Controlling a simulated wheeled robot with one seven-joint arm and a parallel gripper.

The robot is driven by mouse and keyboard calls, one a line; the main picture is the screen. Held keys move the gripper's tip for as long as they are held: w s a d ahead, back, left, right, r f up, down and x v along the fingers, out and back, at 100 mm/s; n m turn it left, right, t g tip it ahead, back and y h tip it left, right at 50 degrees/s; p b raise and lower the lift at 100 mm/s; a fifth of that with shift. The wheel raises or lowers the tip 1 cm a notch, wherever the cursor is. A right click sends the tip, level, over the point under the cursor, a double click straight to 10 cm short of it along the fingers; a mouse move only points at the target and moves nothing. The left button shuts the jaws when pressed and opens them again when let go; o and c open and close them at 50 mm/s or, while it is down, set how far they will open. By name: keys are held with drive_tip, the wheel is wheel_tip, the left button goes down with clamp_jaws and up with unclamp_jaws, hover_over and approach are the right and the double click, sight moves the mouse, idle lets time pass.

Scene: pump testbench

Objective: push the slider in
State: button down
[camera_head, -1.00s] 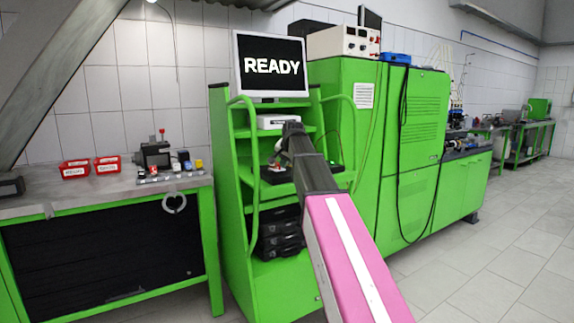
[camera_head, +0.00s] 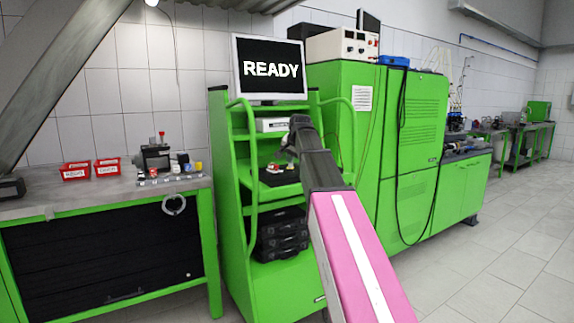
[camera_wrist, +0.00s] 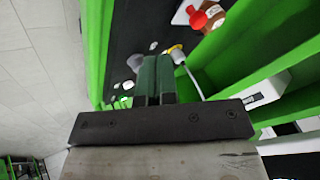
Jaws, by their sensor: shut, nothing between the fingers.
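My gripper (camera_wrist: 155,82) is shut and empty, its dark green fingers side by side in the wrist view. Ahead of the fingertips, over a dark surface, are a small yellow part (camera_wrist: 176,50) and several pale round parts. A red knob (camera_wrist: 198,18) on a small base is farther up to the right, apart from the fingers. In the head view my arm reaches toward the green test stand (camera_head: 228,190), where a black tray (camera_head: 275,180) holds small red and white parts. I cannot tell which part is the slider. Contact at the fingertips is unclear.
A monitor (camera_head: 270,68) reading READY tops the stand. Green rails flank its shelves. A white box (camera_head: 272,125) sits above the tray and black cases (camera_head: 282,235) below. A workbench with red bins (camera_head: 75,171) stands left, a green cabinet (camera_head: 345,120) right.

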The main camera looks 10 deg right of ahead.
drive_tip(key=v, duration=0.6)
drive_tip(key=shift+s+r, duration=0.1)
drive_tip(key=shift+s, duration=0.05)
